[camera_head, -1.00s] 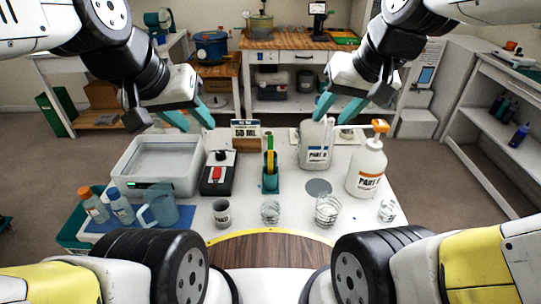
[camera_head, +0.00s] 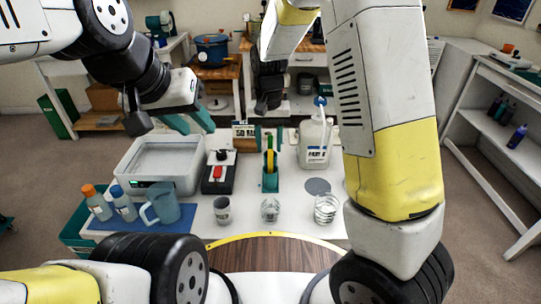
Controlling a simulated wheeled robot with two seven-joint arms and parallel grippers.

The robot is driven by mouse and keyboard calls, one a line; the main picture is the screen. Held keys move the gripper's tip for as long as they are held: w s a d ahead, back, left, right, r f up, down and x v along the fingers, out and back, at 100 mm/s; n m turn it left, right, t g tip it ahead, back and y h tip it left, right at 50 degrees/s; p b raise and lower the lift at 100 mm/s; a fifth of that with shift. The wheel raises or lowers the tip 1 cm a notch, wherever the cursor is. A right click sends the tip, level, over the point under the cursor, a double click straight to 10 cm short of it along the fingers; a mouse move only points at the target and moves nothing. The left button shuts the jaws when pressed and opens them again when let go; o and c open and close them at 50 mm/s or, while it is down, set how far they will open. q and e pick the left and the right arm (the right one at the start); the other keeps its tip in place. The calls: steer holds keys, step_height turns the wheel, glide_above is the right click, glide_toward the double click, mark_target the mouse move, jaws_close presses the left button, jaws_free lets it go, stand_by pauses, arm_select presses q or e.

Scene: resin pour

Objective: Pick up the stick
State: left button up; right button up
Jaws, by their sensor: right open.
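The stick (camera_head: 270,158), with green and yellow showing, stands upright in a small teal holder (camera_head: 270,182) in the middle of the white table. I cannot tell if the green and yellow parts are separate sticks. My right gripper (camera_head: 268,134) points down just above the stick's top. Its teal fingers are apart, one on either side of the stick in the picture, and it holds nothing. My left gripper (camera_head: 190,122) is open and empty above the back of the grey tray, left of the holder.
A black device (camera_head: 217,180) stands left of the holder and a white jug (camera_head: 314,145) right of it. Cups (camera_head: 222,210), (camera_head: 270,210), (camera_head: 326,209) line the front. Bottles (camera_head: 97,203) and a blue pitcher (camera_head: 163,205) stand left. My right arm hides the table's right side.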

mark_target(270, 162)
steer(key=f, duration=0.7)
steer(key=shift+d+f, duration=0.15)
steer(key=shift+d, duration=0.05)
steer(key=shift+c, duration=0.4)
jaws_close()
